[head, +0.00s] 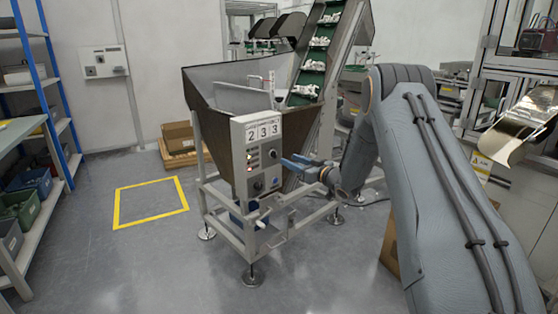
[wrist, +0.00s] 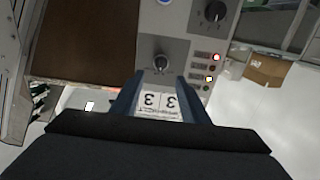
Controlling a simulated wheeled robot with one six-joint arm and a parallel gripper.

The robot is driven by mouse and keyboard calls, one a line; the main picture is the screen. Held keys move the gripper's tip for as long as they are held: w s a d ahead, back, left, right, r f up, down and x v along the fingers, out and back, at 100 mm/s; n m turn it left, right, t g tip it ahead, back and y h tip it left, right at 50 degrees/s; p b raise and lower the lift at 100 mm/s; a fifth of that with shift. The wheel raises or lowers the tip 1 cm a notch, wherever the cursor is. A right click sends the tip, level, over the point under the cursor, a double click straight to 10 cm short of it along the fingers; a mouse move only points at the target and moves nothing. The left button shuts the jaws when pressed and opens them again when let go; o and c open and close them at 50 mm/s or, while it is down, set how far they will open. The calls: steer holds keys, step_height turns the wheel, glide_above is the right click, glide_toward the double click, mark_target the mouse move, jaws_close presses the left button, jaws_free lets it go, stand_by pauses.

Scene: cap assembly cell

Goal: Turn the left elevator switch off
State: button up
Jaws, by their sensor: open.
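The elevator's control panel (head: 240,172) is on the front of the hopper machine, under a "233" number sign (head: 264,132). In the wrist view the panel (wrist: 180,50) appears upside down. A small metallic-dark switch (wrist: 161,62) sits just beyond and between my fingertips, apparently not gripped. A larger black knob (wrist: 214,12) is up and to the right of it. Which position either points to is unclear. My gripper (wrist: 157,80) is open, its two blue fingers facing the panel. In the head view my gripper (head: 290,162) is at the panel's right side.
Indicator lights (wrist: 208,68), some lit, are beside the small switch, and a blue button (wrist: 164,2) is above it. The hopper (head: 225,90) and conveyor (head: 315,60) rise behind. A yellow floor square (head: 150,202) on the left is empty. A shelf (head: 40,200) stands far left.

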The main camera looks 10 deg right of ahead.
mark_target(276, 155)
steer(key=shift+x, duration=3.9)
steer(key=c, duration=1)
steer(key=shift+a+n, duration=0.1)
steer(key=shift+n, duration=0.4)
steer(key=n+b, duration=0.2)
steer(key=n, duration=0.1)
steer(key=shift+s+n, duration=0.1)
steer(key=shift+n, duration=0.2)
steer(key=shift+a+n+b, duration=0.1)
steer(key=shift+n+b, duration=0.7)
steer(key=shift+n, duration=1.4)
